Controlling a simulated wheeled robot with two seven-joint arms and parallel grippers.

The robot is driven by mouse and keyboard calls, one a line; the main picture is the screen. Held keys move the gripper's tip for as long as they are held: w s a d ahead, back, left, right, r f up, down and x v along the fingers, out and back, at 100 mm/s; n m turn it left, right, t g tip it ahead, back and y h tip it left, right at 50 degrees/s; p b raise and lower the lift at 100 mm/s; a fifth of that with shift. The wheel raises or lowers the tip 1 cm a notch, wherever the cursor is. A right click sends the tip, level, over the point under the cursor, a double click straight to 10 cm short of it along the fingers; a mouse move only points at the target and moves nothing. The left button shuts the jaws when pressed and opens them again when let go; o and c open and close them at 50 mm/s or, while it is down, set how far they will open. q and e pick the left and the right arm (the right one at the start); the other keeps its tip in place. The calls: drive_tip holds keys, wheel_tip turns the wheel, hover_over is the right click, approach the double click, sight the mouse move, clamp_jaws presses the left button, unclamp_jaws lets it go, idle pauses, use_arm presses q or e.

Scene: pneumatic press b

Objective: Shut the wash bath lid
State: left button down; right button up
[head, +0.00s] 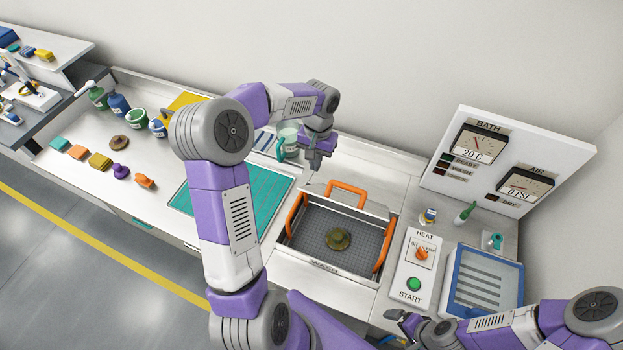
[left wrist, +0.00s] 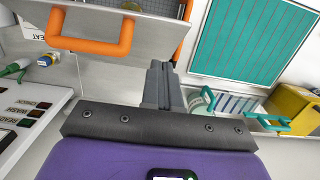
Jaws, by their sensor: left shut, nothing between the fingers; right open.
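The wash bath (head: 325,266) is open, and its inside shows. A grey lid panel (head: 362,211) with an orange handle (head: 347,188) stands raised at its back edge. In the left wrist view the orange handle (left wrist: 95,46) is at the upper left, beside the fingers and apart from them. Inside the bath is a mesh basket with orange side handles (head: 383,246) and a round olive-brown part (head: 338,238). My left gripper (head: 312,172) is shut and empty, behind and left of the lid handle. My right gripper (head: 392,316) is open at the lower right, near the control panel.
A heat and start panel (head: 413,265) and a blue-rimmed tray (head: 483,280) are right of the bath. A teal ribbed mat (head: 250,192) lies left. A pale green jug (head: 289,142) stands close to my left gripper. A gauge board (head: 500,165) stands at the back right.

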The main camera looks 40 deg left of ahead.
sight(310, 191)
use_arm(q)
drive_tip(key=shift+s+d+f, duration=0.15)
drive_tip(key=shift+s+f, duration=0.4)
drive_tip(key=shift+f, duration=0.25)
drive_tip(key=shift+s+d+f, duration=0.1)
drive_tip(key=shift+s+f, duration=0.45)
drive_tip(key=shift+f, duration=0.2)
drive_tip(key=shift+s+d+f, duration=0.15)
drive_tip(key=shift+s+f, duration=0.4)
drive_tip(key=shift+f, duration=0.25)
use_arm(e)
drive_tip(key=shift+r, duration=0.25)
